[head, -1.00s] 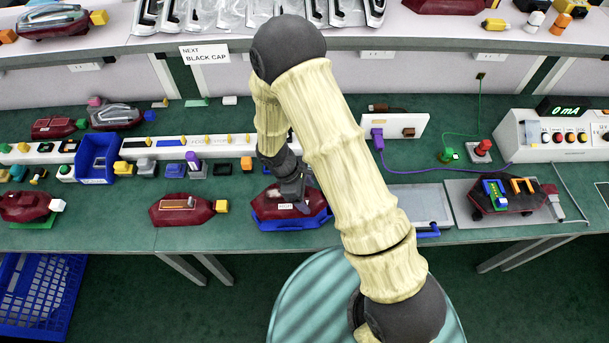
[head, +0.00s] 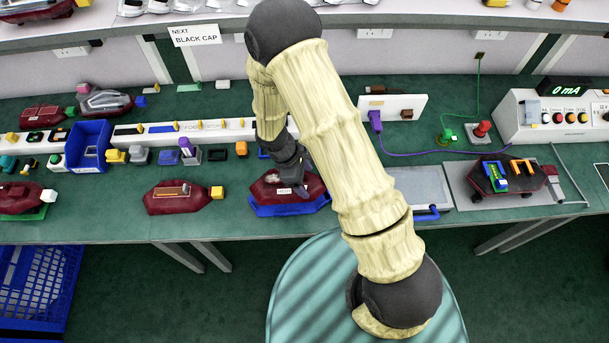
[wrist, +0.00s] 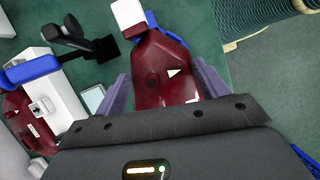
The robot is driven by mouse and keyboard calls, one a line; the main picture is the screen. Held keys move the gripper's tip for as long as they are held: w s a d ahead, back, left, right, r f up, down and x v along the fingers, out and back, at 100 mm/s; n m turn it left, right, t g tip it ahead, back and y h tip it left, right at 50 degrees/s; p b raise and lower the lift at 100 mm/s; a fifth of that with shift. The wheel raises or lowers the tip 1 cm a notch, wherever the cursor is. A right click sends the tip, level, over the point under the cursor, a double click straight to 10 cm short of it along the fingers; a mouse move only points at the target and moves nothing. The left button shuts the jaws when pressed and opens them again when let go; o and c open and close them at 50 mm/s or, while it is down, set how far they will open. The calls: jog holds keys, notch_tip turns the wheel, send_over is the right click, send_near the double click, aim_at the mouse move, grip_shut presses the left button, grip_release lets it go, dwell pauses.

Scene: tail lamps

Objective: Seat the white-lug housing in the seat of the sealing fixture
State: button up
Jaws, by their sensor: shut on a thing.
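A dark red housing (head: 283,185) with a pale label sits at mid-bench, over a blue base (head: 300,208). My gripper (head: 290,180) is down on it from above, and my arm hides its right end. In the wrist view, my purple jaws (wrist: 168,95) are closed on both sides of the housing (wrist: 162,65), which has a white lug (wrist: 129,13) at its far end. Blue shows beside and below it there. How firmly it sits on the blue base is hidden. I cannot tell for certain whether that base is the sealing fixture's seat.
Another dark red housing (head: 178,198) with a yellow lug lies to the left. A white-lugged one (head: 22,200) is at the far left. A grey plate (head: 420,185) with a blue handle is to the right. A black lever-like part (wrist: 75,35) stands beside the held housing.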

notch_tip(320, 180, down, 3)
jog(key=shift+s+a+r+b, duration=0.15)
jog(key=shift+r+b, duration=0.05)
jog(key=shift+b, duration=0.55)
jog(key=shift+f, duration=0.15)
dwell(0.4)
jog(key=shift+f, duration=0.15)
jog(key=shift+f+b, duration=1.15)
jog(key=shift+f, duration=0.15)
